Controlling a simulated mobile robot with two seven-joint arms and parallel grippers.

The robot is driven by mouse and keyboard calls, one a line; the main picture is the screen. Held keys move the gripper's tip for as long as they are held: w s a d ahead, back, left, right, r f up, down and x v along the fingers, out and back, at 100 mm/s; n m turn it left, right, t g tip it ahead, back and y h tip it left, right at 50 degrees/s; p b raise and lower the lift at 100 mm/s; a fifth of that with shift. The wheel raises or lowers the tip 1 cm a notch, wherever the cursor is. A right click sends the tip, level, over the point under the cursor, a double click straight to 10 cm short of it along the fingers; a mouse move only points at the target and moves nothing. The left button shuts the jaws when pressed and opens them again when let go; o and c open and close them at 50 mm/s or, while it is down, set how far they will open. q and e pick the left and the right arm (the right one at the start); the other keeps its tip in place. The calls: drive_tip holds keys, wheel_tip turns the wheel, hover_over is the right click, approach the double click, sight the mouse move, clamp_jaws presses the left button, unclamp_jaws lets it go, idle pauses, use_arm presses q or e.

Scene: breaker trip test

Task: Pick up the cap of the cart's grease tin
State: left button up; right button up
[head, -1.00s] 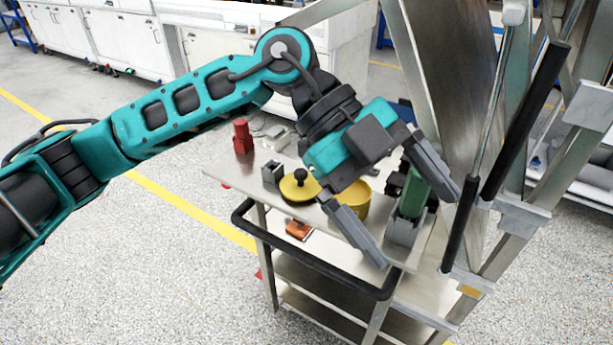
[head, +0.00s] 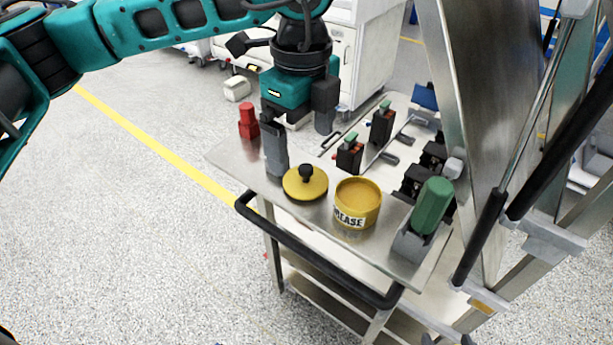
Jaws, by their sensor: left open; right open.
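The cap (head: 297,189), a yellow disc with a black knob on top, lies flat on the cart top (head: 232,163). The yellow grease tin (head: 371,213), labelled GREASE, stands uncapped just to its right, its yellow fill showing. My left gripper (head: 301,150) is open and empty, pointing down just behind the cap in the picture. Its left finger hangs near the cap's left edge; its other finger is farther back. I cannot tell how high the fingertips are above the cart. My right gripper is not in view.
A green-handled tool in a grey holder (head: 408,242) stands right of the tin. A red object (head: 248,120) stands at the cart's left corner. Breaker-like blocks (head: 349,156) sit behind the cap. A black rail (head: 320,265) runs along the front; metal framework rises at right.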

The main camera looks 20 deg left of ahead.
sight(306, 167)
use_arm(q)
drive_tip(key=f, duration=0.6)
drive_tip(key=shift+d+f+p, duration=0.25)
drive_tip(key=shift+f+p, duration=0.05)
drive_tip(key=c, duration=1)
